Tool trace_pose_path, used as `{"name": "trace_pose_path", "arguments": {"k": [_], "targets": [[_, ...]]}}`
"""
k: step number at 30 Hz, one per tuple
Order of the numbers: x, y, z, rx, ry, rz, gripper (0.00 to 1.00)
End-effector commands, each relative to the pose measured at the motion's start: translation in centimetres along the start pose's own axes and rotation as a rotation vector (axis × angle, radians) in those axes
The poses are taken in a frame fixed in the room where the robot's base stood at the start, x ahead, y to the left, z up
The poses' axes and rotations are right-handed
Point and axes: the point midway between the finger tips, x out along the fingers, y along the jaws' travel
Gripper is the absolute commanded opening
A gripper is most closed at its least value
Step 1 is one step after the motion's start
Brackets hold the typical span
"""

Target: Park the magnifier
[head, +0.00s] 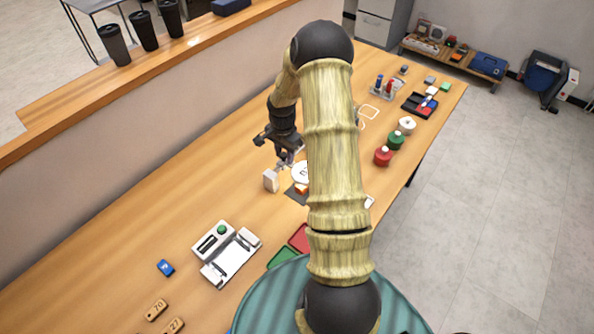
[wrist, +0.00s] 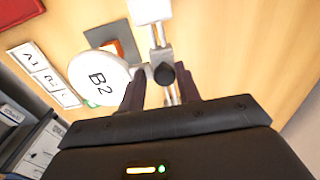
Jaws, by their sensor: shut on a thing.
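The magnifier has a round white-rimmed lens (wrist: 99,78) in the wrist view, with a large "B2" showing in it. A dark knob (wrist: 163,74) and thin metal rods join the lens to a white block (wrist: 151,10). My gripper (wrist: 163,92) is shut on the magnifier's metal arm just by the knob. In the head view the lens (head: 299,172) and the white block (head: 270,180) show below my gripper (head: 284,159), and my arm partly hides that area. A dark grey plate (wrist: 103,34) with an orange piece (wrist: 117,48) lies partly under the lens.
A white card (wrist: 44,74) with printed labels lies beside the lens. Red (head: 383,156) and green pots stand right. The wall (head: 130,140) borders the table's left side.

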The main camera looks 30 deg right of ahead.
Motion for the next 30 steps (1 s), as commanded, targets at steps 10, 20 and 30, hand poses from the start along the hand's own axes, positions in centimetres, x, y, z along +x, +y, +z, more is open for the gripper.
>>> {"name": "trace_pose_path", "arguments": {"k": [10, 20, 30], "targets": [[1.6, 0.2, -1.0, -0.002, -0.018, 0.007, 0.20], [1.6, 0.1, -2.4, -0.004, -0.018, 0.007, 0.20], [1.6, 0.1, -4.1, -0.005, -0.018, 0.007, 0.20]]}}
